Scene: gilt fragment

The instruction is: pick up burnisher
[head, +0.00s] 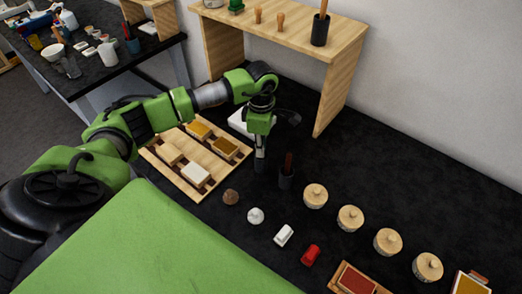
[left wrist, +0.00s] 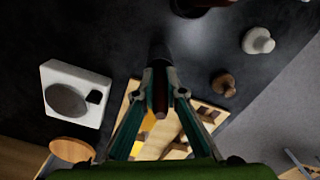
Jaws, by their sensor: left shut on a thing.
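My right gripper is in neither view.
The wooden tray (head: 181,186) with several blocks lies left of the gripper. A white device with a grey disc (left wrist: 88,112) is close by. A brown cone (head: 231,197), a white knob (head: 256,215) and several lidded jars (head: 315,195) stand in front and right. A wooden shelf (head: 330,95) rises behind.

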